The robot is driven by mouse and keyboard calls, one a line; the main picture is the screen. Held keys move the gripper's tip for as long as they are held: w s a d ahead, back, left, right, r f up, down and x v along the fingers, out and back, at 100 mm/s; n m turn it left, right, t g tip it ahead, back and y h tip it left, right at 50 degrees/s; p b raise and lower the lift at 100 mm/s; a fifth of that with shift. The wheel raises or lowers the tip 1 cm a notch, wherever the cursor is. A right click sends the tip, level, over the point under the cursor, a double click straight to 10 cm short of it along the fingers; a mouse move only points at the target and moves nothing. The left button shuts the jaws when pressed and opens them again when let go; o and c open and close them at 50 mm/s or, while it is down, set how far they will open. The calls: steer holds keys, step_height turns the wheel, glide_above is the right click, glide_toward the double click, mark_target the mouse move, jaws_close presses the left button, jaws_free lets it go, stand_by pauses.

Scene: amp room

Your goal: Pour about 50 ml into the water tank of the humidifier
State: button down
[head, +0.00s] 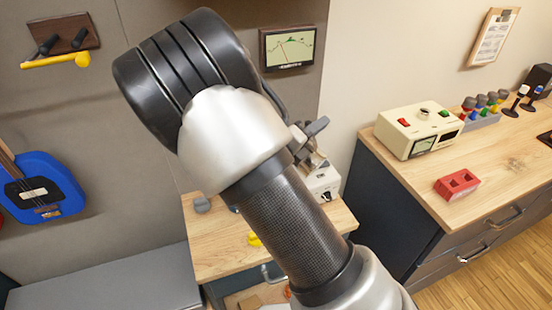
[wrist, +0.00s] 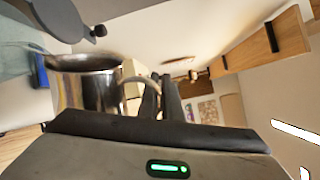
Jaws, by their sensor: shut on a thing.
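A shiny metal jug (wrist: 88,82) with a curved handle is close in front of my gripper in the wrist view. My gripper (wrist: 168,100) is shut on the jug's handle; its dark fingers show just right of the jug. In the head view my gripper (head: 312,138) is mostly hidden behind my arm, and I cannot make out the jug. A white appliance (head: 324,181), perhaps the humidifier, stands partly hidden below it on the wooden table. A pale translucent thing (wrist: 18,66) lies beyond the jug at left; I cannot tell if it is the tank or see any water.
The small wooden table (head: 215,258) also bears a grey round item (head: 202,204) and a yellow item (head: 254,239). To the right, a counter holds a cream meter box (head: 420,129) and a red block (head: 457,185). A blue guitar (head: 42,188) hangs at left.

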steer(key=s+d+f+m+b, duration=0.1)
steer(key=f+m, duration=0.1)
steer(key=m, duration=0.1)
steer(key=shift+s+d+f+m+b, duration=0.3)
steer(key=shift+s+d+b, duration=0.05)
steer(key=shift+s+d, duration=0.05)
stand_by(1.6)
steer(key=s+d+f+m+b, duration=0.3)
steer(key=f+m+b, duration=0.2)
steer(key=b, duration=0.3)
steer(key=s+d+f+m+b, duration=0.2)
steer(key=f+m+b, duration=0.2)
steer(key=b, duration=0.5)
steer(key=shift+s+d+f+m+t, duration=0.4)
steer(key=shift+f, duration=0.55)
